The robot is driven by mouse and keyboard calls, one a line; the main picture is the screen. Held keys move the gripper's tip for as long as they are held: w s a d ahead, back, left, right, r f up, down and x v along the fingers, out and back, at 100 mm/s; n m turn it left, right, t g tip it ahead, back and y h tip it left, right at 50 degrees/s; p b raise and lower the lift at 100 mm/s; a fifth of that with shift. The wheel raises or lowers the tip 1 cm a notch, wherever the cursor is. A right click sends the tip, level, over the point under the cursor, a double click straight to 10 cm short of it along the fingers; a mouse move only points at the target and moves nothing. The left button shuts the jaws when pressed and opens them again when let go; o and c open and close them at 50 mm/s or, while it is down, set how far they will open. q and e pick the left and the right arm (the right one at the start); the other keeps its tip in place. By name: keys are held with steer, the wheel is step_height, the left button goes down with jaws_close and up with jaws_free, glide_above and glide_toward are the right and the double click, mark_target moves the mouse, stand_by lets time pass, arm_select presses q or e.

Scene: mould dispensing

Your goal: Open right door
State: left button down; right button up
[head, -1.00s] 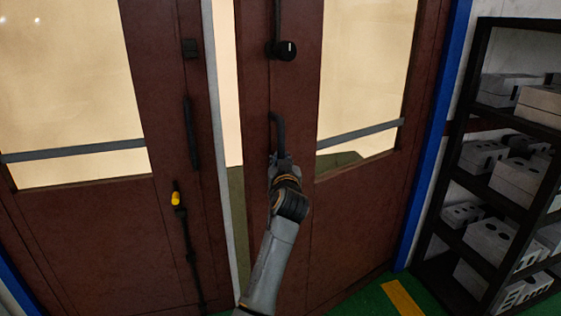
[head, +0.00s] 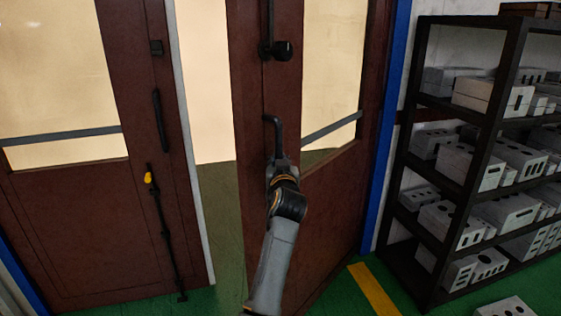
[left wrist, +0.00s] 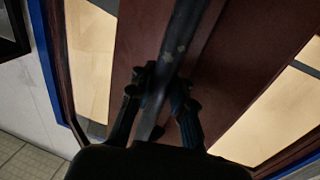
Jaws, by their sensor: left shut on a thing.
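The right door (head: 318,205) is a brown panel with a window, standing ajar in the head view. A gap shows between it and the left door (head: 85,225). A black bar handle (head: 276,127) is on the right door near its free edge. My left gripper (head: 280,163) is at the lower part of this handle. In the left wrist view, the fingers (left wrist: 158,105) are on both sides of the dark handle bar (left wrist: 181,45), shut on it. My right gripper is not in view.
A black shelf rack (head: 505,75) with several grey mould blocks stands to the right of the door frame. A yellow floor line (head: 374,289) lies on the green floor before it. The doorway gap (head: 218,205) shows open floor beyond.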

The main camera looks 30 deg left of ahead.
arm_select(q)
steer(key=c, duration=1.4)
jaws_free()
steer(key=shift+s+a+f, duration=0.2)
steer(key=shift+a, duration=0.1)
steer(key=shift+o, duration=1)
steer(key=shift+s+a+r, duration=0.1)
steer(key=shift+s+r, duration=0.05)
steer(key=v, duration=0.7)
steer(key=shift+d, duration=0.25)
steer(key=shift+s, duration=0.1)
